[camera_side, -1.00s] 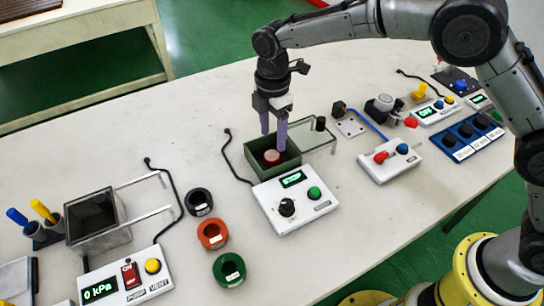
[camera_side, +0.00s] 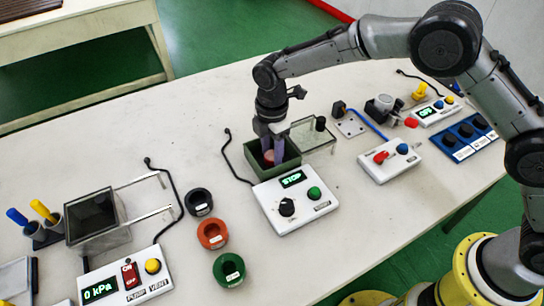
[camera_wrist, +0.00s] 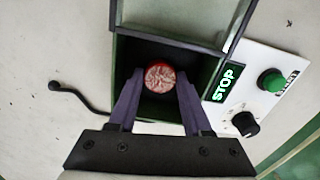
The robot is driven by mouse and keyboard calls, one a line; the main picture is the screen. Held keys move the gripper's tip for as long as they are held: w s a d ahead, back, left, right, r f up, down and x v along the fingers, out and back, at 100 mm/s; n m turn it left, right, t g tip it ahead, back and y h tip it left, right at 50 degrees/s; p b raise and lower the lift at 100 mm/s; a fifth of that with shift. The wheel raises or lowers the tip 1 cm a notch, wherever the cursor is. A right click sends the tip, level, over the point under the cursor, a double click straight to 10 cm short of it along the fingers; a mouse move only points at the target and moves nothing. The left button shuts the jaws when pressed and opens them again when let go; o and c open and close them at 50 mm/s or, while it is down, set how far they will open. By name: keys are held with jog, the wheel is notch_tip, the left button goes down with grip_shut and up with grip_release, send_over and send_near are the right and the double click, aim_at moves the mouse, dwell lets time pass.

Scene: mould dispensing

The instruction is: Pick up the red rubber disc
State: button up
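The red disc (camera_wrist: 160,77) has a red rim and a pale, mottled top. It lies inside the dark green open box (camera_wrist: 127,52). In the side view the disc (camera_side: 268,158) is partly hidden by a finger and the box wall (camera_side: 285,171). My gripper (camera_wrist: 160,80) reaches down into the box with one purple finger on each side of the disc. The fingers are apart, with a narrow gap to the disc visible on each side. In the side view my gripper (camera_side: 272,157) is low in the box.
A white control box (camera_side: 296,208) reading STOP, with a black knob and green button, adjoins the green box. A clear lid (camera_side: 318,134) stands open behind it. Black, orange and green rings (camera_side: 229,270) lie to the left. A clear chamber (camera_side: 97,230) stands farther left.

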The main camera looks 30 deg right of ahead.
grip_shut()
